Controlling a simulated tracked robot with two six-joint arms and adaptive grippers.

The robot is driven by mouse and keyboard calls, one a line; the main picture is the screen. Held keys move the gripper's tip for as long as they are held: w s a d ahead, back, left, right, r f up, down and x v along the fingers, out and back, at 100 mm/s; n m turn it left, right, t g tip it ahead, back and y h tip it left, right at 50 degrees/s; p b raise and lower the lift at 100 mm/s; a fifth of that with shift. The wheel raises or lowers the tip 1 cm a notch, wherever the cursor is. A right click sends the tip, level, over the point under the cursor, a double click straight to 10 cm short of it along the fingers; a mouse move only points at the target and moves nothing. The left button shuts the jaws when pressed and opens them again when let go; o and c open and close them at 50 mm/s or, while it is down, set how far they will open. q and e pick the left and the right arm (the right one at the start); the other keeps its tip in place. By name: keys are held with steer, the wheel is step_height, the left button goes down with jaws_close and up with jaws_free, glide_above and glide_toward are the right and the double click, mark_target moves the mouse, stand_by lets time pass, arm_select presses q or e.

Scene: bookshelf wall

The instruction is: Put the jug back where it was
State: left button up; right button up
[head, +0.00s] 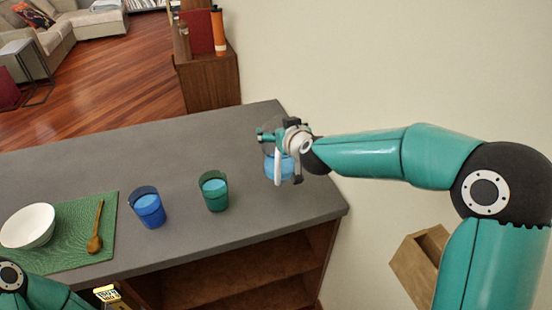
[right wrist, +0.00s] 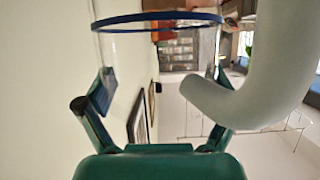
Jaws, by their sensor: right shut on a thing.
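The clear jug (head: 280,167) with blue liquid and a white handle is at the right end of the grey counter (head: 250,125) in the head view. My right gripper (head: 285,137) is shut on the jug near its top. The gripper hides part of it, and I cannot tell whether its base touches the counter. In the right wrist view the jug's blue rim (right wrist: 158,20) lies between the fingers, with the pale handle (right wrist: 270,75) large at the right.
A green cup (head: 214,192) and a blue cup (head: 147,208), both with blue contents, stand left of the jug. A white bowl (head: 28,226) and wooden spoon (head: 97,228) lie on a green mat (head: 72,252). The counter behind the cups is clear. A wall rises at the right.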

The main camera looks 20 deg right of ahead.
mark_target(279, 157)
steer(key=shift+f+b, duration=0.45)
steer(key=shift+f, duration=2.85)
steer(key=o, duration=1.5)
steer(key=shift+f, duration=0.1)
steer(key=shift+c, duration=0.2)
steer(key=shift+s, duration=0.1)
steer(key=shift+s+r, duration=0.3)
steer(key=shift+s, duration=0.2)
steer(key=b+v, duration=0.1)
steer(key=v, duration=1)
steer(key=shift+w, duration=0.1)
